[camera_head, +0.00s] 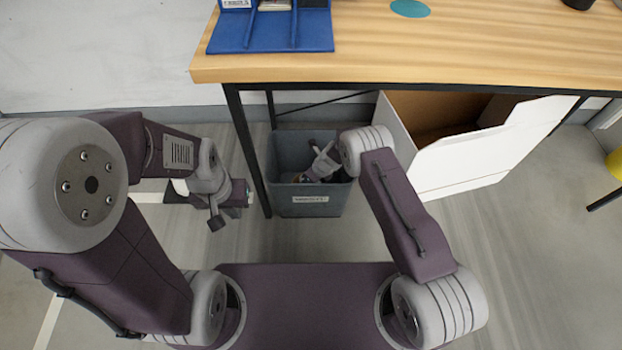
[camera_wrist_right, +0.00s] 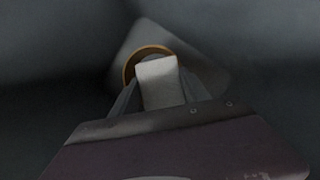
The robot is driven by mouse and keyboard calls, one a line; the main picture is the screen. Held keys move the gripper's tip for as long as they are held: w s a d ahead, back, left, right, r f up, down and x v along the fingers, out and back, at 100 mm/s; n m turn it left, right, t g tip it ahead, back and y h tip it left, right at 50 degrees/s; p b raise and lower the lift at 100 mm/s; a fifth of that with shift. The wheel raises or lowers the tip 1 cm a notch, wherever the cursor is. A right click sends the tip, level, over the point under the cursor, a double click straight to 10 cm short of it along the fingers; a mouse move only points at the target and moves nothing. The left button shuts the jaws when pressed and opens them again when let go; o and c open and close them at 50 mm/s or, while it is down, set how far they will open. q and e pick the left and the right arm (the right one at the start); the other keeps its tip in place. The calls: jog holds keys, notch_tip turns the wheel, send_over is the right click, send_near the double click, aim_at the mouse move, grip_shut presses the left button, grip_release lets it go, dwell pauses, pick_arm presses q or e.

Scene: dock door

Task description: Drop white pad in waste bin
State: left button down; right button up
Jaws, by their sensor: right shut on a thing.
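The waste bin (camera_head: 309,203) is a grey open-topped bin with a white label, standing on the floor under the table's front edge. My right arm reaches over it, and my right gripper (camera_head: 320,166) is inside its mouth. In the right wrist view a pale rectangular piece, the white pad (camera_wrist_right: 158,84), sits between the fingers of my right gripper (camera_wrist_right: 155,98), which is shut on it. The dark bin walls surround it there. In the head view I cannot make out the pad clearly. My left gripper (camera_head: 234,208) hangs left of the bin, apart from it, open and empty.
A wooden table (camera_head: 420,45) with a black leg beside the bin stands ahead, with a blue tray (camera_head: 270,38) on it. An open white box (camera_head: 470,165) stands right of the bin. A brown ring (camera_wrist_right: 130,66) lies behind the pad, partly hidden.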

jog(key=shift+f+b, duration=0.35)
jog(key=shift+f, duration=0.2)
jog(key=o, duration=1.5)
jog(key=shift+c, duration=0.2)
jog(key=p+v, duration=0.1)
jog(key=v, duration=0.1)
jog(key=p+v, duration=0.2)
jog(key=shift+w+a+r+p, duration=0.15)
jog(key=shift+r+p, duration=0.15)
jog(key=shift+r, duration=0.2)
jog(key=p+v, duration=0.2)
jog(key=v, duration=0.6)
jog(key=shift+r+p, duration=0.15)
jog(key=shift+p, duration=0.15)
